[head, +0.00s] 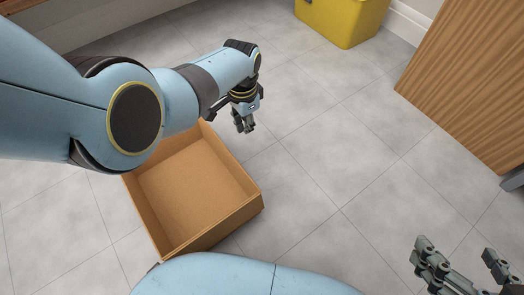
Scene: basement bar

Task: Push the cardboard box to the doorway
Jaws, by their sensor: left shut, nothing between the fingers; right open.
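The cardboard box (236,215) is an open-topped, empty brown box on the tiled floor, left of centre in the head view. My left arm covers part of its far left side. My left gripper (245,127) is shut and empty, pointing down by the box's far right corner; I cannot tell whether it touches the box. My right gripper (459,262) is open and empty at the bottom right, well apart from the box. No doorway can be made out in this view.
A yellow bin (345,22) stands at the back, near a white skirting board (408,20). A wooden panel (470,85), perhaps furniture, stands at the upper right. A wooden edge (75,15) shows at the upper left. The grey tiled floor between box and panel is clear.

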